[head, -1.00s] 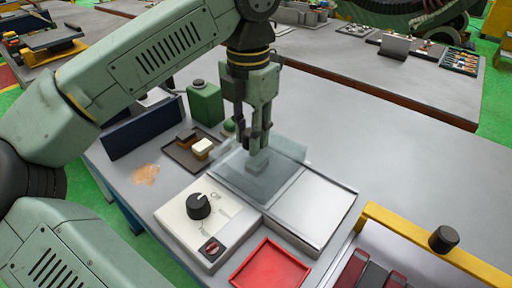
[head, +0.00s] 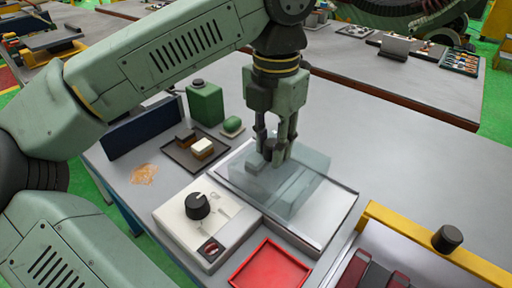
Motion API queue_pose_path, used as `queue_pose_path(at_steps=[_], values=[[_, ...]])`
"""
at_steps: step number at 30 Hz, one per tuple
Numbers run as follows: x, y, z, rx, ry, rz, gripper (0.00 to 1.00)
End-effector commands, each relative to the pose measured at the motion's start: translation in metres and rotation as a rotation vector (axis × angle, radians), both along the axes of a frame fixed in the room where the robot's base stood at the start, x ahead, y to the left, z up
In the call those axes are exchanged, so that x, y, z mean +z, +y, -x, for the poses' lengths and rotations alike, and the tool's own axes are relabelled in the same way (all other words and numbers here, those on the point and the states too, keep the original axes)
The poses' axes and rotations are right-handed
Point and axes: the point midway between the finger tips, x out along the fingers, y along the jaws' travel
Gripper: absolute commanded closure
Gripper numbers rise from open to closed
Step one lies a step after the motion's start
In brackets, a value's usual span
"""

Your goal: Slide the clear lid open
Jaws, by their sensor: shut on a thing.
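The clear lid (head: 308,178) is a pale, see-through panel on a flat metal base (head: 322,224) in the middle of the near table. Blurry grey shapes show through it. My gripper (head: 273,157) points down at the lid's far left part, with its fingers shut on it. The fingers hide the exact spot they hold. A strip of the base shows bare on the lid's left, and more shows bare at the near right.
A white control box with a black knob (head: 198,206) stands at the near left of the base. A red tray (head: 270,269) lies in front. A dark tray with blocks (head: 181,158) and a green canister (head: 205,104) stand left.

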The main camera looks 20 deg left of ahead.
Motion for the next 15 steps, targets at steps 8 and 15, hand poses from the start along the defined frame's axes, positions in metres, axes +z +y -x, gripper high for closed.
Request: queue_pose_path(at_steps=[8,15], values=[[-0.001,-0.014,0.005,-0.002,0.002,-0.002,0.9],[-0.001,-0.025,0.009,-0.002,0.002,-0.003,0.9]])
